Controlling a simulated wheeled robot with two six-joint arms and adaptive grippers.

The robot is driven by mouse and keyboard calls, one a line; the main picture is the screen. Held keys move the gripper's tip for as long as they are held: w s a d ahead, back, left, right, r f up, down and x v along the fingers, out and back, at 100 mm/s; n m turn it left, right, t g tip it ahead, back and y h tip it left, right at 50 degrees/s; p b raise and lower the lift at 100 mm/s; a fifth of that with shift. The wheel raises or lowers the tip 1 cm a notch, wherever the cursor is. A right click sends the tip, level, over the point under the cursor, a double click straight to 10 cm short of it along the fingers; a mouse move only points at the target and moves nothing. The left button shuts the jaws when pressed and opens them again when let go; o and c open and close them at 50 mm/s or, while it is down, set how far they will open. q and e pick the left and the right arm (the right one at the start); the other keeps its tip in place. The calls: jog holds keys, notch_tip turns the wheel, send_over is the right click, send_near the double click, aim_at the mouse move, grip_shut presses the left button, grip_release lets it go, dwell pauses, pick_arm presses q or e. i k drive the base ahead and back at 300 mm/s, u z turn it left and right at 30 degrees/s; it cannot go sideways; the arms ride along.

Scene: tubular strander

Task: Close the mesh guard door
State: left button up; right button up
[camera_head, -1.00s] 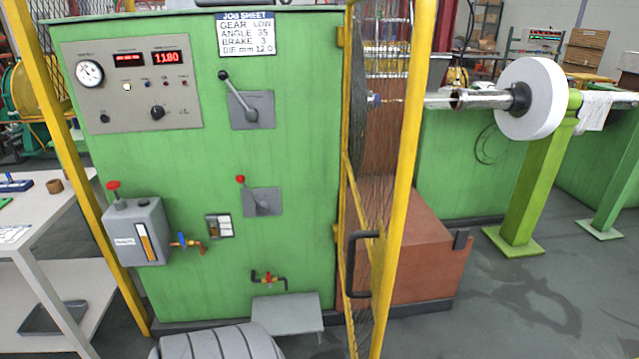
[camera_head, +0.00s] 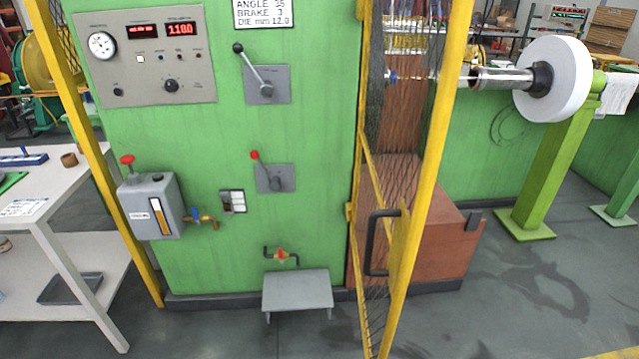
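The mesh guard door (camera_head: 377,210) has a yellow frame and wire mesh. It is hinged on the right edge of the green machine cabinet (camera_head: 315,200) and stands open, swung out toward me and seen nearly edge-on. Its black handle (camera_head: 374,243) is a vertical bar at the lower middle of the door. Nothing touches the handle. Neither of my grippers shows in the head view.
A small grey step (camera_head: 297,290) stands on the floor before the cabinet. A white table (camera_head: 60,222) is at the left. A brown block (camera_head: 440,245) and a green post (camera_head: 545,180) stand right of the door. Floor at front is clear.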

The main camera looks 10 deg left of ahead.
aim_at(405, 240)
jog(key=i, duration=0.5)
jog(key=z, duration=1.5)
jog(key=k, duration=0.65)
jog(key=u, duration=1.3)
